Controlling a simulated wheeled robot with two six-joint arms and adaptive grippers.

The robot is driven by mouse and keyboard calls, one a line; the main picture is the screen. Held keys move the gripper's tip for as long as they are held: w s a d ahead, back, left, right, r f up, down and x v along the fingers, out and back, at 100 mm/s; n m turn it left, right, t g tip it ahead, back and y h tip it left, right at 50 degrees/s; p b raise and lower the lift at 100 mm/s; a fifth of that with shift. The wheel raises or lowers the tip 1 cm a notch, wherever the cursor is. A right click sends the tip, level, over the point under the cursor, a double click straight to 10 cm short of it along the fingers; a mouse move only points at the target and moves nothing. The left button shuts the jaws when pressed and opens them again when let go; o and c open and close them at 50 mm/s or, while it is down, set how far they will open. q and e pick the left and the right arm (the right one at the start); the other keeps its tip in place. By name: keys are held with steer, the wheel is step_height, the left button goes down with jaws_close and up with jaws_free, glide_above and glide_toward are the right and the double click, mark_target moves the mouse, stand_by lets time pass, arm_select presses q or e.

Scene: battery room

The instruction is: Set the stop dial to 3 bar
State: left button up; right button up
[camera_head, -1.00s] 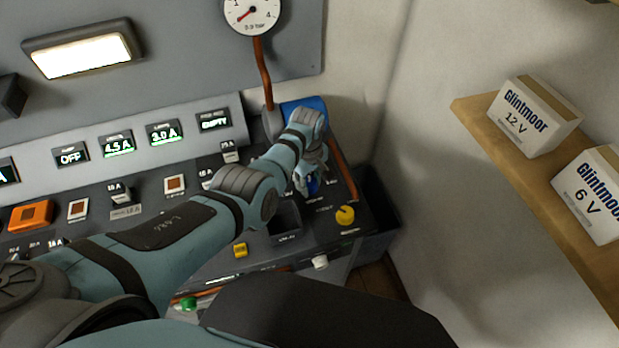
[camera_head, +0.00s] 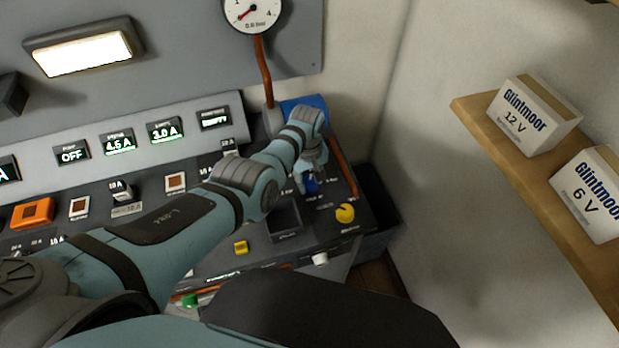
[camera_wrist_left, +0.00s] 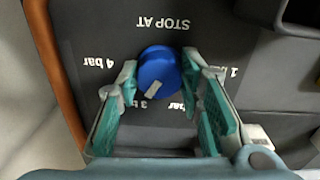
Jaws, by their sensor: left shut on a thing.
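The stop dial is a round blue knob (camera_wrist_left: 160,66) with a white pointer mark, on a dark panel marked "STOP AT". In the left wrist view the print is upside down, with 4 bar at left, 3 bar below the knob and 1 bar at right. The mark points down and slightly left, towards the 3 bar print. My left gripper (camera_wrist_left: 160,76) is shut on the knob, one finger on each side; a finger partly covers a label. In the head view the blue knob (camera_head: 311,187) shows under the left gripper (camera_head: 312,172). My right gripper is not in view.
A yellow knob (camera_head: 345,213) sits right of the dial on the console. A round pressure gauge (camera_head: 252,13) hangs above, its needle low. Copper pipes run behind and beside the dial. A shelf (camera_head: 475,115) with Glintmoor boxes (camera_head: 532,118) is at the right.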

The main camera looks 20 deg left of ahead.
mark_target(308, 181)
arm_select(q)
steer(key=o, duration=1.2)
steer(key=shift+s+f, duration=0.15)
steer(key=shift+c, duration=0.2)
steer(key=shift+r, duration=0.45)
step_height(308, 181, up, 11)
steer(key=shift+a, duration=0.15)
